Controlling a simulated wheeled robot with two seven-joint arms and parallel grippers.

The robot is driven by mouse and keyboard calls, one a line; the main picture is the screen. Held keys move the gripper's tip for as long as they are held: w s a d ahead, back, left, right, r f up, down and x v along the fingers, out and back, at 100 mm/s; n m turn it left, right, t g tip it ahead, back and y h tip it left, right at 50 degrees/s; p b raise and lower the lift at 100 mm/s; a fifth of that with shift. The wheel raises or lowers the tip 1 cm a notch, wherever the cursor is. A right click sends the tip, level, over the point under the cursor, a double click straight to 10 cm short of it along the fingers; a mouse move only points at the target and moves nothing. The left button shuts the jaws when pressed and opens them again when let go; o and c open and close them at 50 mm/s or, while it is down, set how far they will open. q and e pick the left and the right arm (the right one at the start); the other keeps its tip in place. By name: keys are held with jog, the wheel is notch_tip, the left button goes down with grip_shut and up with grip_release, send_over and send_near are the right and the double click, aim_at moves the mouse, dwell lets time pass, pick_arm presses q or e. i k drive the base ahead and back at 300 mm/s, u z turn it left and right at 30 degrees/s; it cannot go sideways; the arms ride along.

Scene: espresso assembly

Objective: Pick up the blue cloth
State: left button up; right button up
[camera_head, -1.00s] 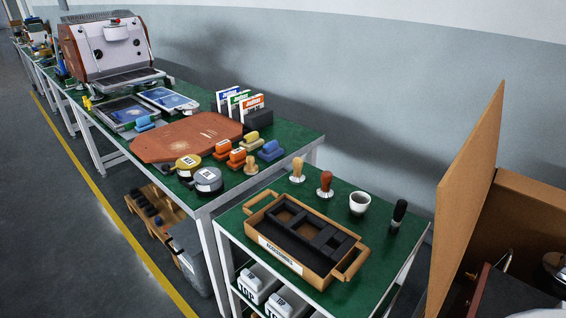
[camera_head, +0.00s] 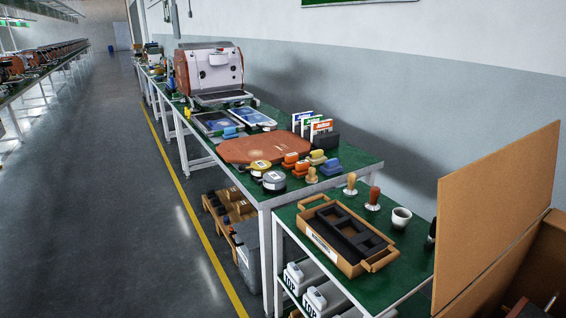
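A small light blue item (camera_head: 231,132) lies at the front edge of the green-topped long table, by two flat trays. It may be the blue cloth, but it is too small to tell. A darker blue piece (camera_head: 331,168) sits near the table's right end beside similar yellow and orange pieces. Neither of my grippers is in view.
An espresso machine (camera_head: 210,73) stands farther along the table, with a reddish-brown board (camera_head: 265,149) nearer. A lower table holds a cardboard tray with black foam (camera_head: 348,237), tampers and a white cup (camera_head: 401,218). An open cardboard box (camera_head: 497,215) stands at right. The left aisle is clear.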

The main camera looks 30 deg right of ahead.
aim_at(331, 167)
jog(key=u, duration=0.55)
jog(key=i, duration=1.25)
jog(key=z, duration=0.75)
jog(key=i, duration=0.9)
jog(key=z, duration=0.95)
